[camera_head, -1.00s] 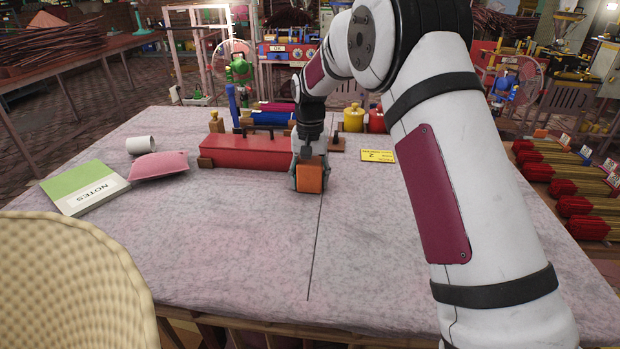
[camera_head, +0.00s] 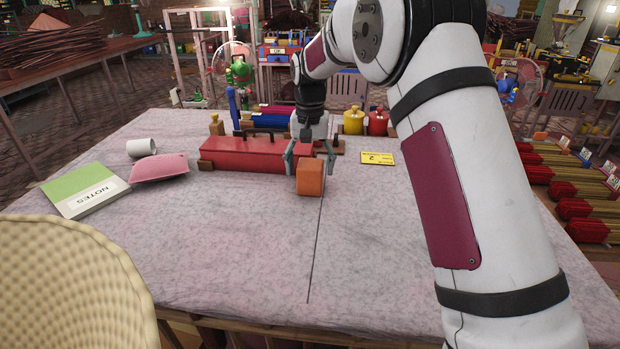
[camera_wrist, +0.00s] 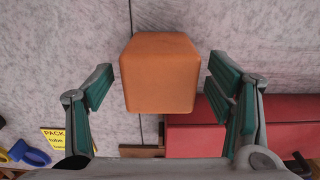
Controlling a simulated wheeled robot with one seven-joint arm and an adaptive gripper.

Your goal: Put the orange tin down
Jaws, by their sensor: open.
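The orange tin (camera_head: 311,179) stands upright on the pale cloth of the table, just in front of the red box's right end. In the wrist view the orange tin (camera_wrist: 160,73) sits between the two green-padded fingers, with a gap on each side. My gripper (camera_head: 310,160) is open just behind and above the tin and does not touch it. In the wrist view my gripper (camera_wrist: 159,88) shows both fingers spread wide.
A long red box (camera_head: 245,154) lies behind and left of the tin. A yellow card (camera_head: 378,158) is to the right. A pink pouch (camera_head: 159,168), white cup (camera_head: 141,147) and green notebook (camera_head: 86,189) lie at left. The front cloth is clear.

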